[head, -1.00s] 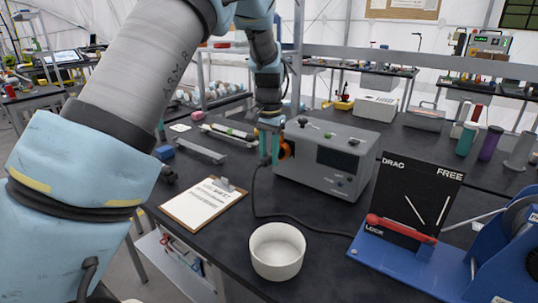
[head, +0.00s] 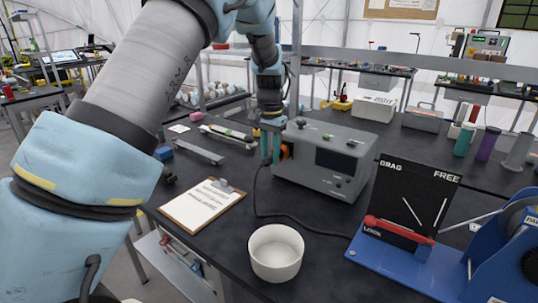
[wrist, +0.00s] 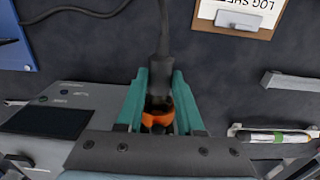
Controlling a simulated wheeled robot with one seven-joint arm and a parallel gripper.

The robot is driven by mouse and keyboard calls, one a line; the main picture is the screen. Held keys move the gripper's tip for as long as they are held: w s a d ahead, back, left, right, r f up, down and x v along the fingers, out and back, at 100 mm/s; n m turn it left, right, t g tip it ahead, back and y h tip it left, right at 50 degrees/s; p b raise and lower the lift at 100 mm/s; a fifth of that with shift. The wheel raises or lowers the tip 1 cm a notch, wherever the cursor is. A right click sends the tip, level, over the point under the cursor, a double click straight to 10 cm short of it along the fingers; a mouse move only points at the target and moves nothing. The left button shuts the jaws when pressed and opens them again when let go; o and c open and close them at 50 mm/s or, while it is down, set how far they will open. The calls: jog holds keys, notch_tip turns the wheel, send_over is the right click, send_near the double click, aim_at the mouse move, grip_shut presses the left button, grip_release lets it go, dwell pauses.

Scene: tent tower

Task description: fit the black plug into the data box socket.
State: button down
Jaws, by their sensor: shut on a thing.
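The grey data box (head: 345,185) stands on the black bench, with a dark screen on its front; part of it also shows in the wrist view (wrist: 75,93). My gripper (head: 270,150) points down at the box's left side. In the wrist view, its teal fingers (wrist: 158,100) are shut around the black plug (wrist: 161,78), whose cable runs away from the box. An orange ring (wrist: 157,118) shows between the fingers, beside the box. The socket opening is hidden, and I cannot tell whether the plug is inside it.
A clipboard (head: 203,205) lies left of the cable, and a white bowl (head: 275,252) stands in front. A blue stand with a black panel (head: 415,195) and red lever is at right. Bare bench lies between the clipboard and bowl.

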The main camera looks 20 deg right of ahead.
jog(key=shift+w+d+p, duration=0.3)
jog(key=shift+w+d, duration=0.1)
jog(key=shift+d, duration=0.25)
jog(key=shift+c, duration=2.3)
grip_release()
notch_tip(320, 180, up, 11)
jog(key=b, duration=0.3)
jog(key=shift+f, duration=0.1)
